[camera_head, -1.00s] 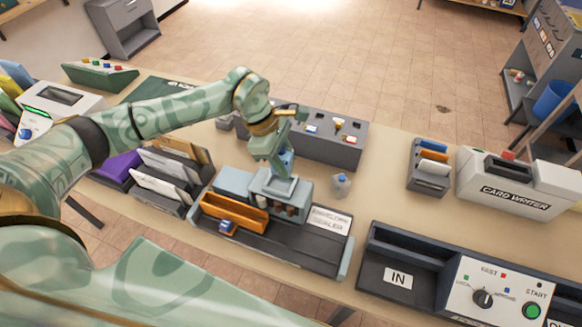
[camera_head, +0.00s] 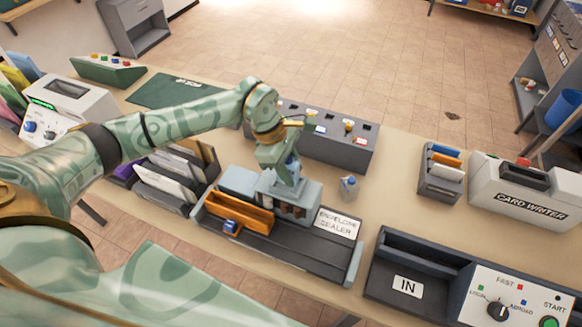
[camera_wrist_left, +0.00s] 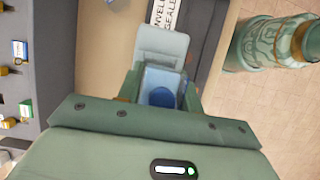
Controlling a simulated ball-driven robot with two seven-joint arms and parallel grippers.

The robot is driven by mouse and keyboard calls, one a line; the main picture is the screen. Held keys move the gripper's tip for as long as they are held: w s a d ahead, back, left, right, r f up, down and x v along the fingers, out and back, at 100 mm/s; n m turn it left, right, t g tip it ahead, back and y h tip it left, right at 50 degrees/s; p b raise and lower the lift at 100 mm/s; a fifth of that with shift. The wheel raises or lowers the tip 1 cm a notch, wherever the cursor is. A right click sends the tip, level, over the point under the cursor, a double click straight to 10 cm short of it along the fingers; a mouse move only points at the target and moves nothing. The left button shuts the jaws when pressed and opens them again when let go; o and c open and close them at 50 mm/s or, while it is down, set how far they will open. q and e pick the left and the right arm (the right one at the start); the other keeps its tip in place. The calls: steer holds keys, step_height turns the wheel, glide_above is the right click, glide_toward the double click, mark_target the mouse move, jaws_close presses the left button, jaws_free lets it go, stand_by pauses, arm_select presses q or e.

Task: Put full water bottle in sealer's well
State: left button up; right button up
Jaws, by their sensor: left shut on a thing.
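The envelope sealer (camera_head: 300,250) stands at the table's front edge, with a pale blue housing at its back. My left gripper (camera_head: 288,180) points down over that housing. It is shut on a clear bottle with a round blue top (camera_wrist_left: 162,96), seen from above between the fingers in the left wrist view. The well and the bottle's lower end are hidden, so I cannot tell how deep it sits. My right gripper is not in view.
An orange tray (camera_head: 240,213) is on the sealer's left part. Envelope racks (camera_head: 170,185) are to the left; the IN machine (camera_head: 410,270) and card writer (camera_head: 530,195) are to the right.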

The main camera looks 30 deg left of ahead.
arm_select(q)
steer(key=shift+f, duration=0.25)
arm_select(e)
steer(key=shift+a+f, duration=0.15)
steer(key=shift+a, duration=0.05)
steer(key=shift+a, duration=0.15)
arm_select(q)
steer(key=shift+f+b, duration=0.6)
steer(key=shift+f, duration=0.1)
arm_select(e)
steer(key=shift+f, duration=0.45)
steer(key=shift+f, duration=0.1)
arm_select(q)
steer(key=shift+f, duration=0.15)
steer(key=o, duration=1.1)
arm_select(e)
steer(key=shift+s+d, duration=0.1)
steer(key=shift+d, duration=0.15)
